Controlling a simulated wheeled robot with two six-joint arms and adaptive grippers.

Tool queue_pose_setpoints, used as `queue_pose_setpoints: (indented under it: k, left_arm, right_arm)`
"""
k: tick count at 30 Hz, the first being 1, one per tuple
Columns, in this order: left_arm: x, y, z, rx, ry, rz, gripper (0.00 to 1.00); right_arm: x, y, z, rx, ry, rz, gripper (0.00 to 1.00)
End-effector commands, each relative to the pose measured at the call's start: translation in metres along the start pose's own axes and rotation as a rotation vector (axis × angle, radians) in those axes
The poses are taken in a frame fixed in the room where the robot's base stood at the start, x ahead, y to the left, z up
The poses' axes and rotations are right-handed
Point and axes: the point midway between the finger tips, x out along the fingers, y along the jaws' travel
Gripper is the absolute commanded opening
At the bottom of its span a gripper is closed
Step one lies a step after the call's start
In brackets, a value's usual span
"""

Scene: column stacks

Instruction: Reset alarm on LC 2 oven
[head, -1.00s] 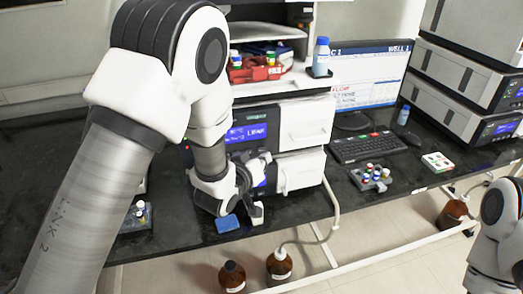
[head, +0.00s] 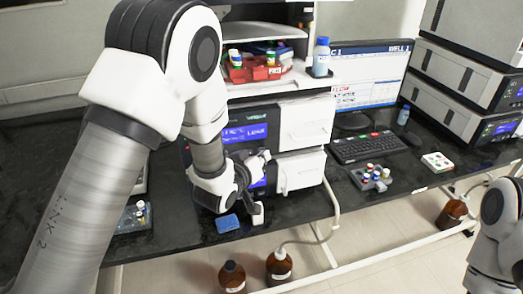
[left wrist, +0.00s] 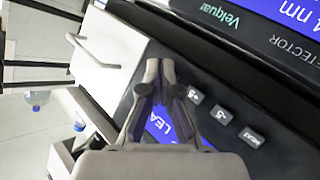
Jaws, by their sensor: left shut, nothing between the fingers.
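The centre stack of instrument modules (head: 304,127) stands on the dark bench, with a lit blue display on an upper module (head: 246,133). A lower display is partly hidden behind my left gripper (head: 258,158). In the left wrist view my left gripper (left wrist: 160,68) is shut and empty, in front of a dark panel. Its fingers partly cover a blue display (left wrist: 163,124) showing letters like "LEA". Several grey buttons (left wrist: 222,114) sit beside the display. Whether the fingertips touch the panel, I cannot tell. No legible label marks the LC 2 oven.
A second stack (head: 460,85) stands at the right. A monitor (head: 362,80), keyboard (head: 368,147) and vial rack (head: 371,178) are on the bench. A blue block (head: 228,223) lies below my left wrist. Brown bottles (head: 279,267) stand on the floor.

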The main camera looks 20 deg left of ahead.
Motion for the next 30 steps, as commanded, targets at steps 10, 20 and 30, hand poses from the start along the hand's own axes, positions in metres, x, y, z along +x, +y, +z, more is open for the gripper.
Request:
queue_pose_setpoints:
  k: [10,20,30]
  left_arm:
    - [0.0013,-0.0009,-0.0009,0.0,0.0,0.0,0.0]
    - [0.0041,-0.003,-0.0029,0.0,0.0,0.001,0.0]
    - [0.0057,-0.004,-0.0041,0.001,0.0,0.001,0.0]
  right_arm:
    - [-0.0001,0.0,0.0,0.0,0.0,0.0,0.57]
    - [-0.0002,0.0,0.0,0.0,0.0,0.0,0.57]
    - [-0.0002,0.0,0.0,0.0,0.0,0.0,0.57]
